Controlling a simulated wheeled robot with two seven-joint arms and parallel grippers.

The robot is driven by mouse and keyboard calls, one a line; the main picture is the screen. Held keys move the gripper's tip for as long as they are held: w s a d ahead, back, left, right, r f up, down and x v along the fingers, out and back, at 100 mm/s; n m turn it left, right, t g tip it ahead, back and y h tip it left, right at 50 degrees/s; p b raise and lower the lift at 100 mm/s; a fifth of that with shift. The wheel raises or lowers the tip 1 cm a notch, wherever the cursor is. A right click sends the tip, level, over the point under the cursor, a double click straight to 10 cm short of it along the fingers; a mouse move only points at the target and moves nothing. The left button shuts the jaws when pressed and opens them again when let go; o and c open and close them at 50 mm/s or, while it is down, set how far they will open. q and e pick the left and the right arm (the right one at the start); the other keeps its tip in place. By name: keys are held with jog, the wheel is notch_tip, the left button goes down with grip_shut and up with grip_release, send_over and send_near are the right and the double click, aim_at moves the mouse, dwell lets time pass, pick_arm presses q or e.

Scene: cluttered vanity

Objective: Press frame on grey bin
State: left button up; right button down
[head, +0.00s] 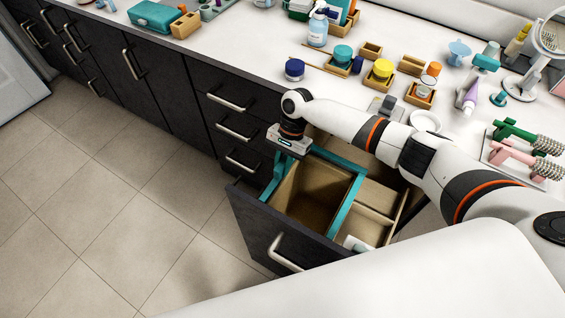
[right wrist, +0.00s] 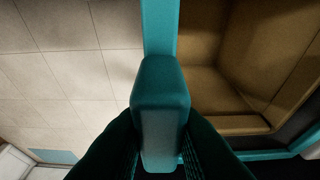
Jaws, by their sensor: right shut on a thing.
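The teal frame (head: 346,205) is in the open drawer, around the mouth of an open bin (head: 305,205). The bin's inside looks brown; I see no clearly grey bin wall. My right gripper (head: 289,150) is at the frame's back left corner, pointing down. In the right wrist view the fingers are shut on a teal block of the frame (right wrist: 160,105), with the bin's inside (right wrist: 235,85) to the right and floor to the left. Whether the frame sits fully down on the bin rim I cannot tell. My left gripper is not in view.
The dark drawer front (head: 262,238) with its handle juts out over the tiled floor (head: 130,210). Other drawer compartments (head: 375,195) lie to the right. The white counter (head: 250,45) behind is cluttered with jars, small wooden trays and bottles.

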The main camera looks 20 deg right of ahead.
dwell(0.4)
jog(key=c, duration=0.7)
grip_release()
jog(key=shift+r+p, duration=3.5)
jog(key=shift+p, duration=0.8)
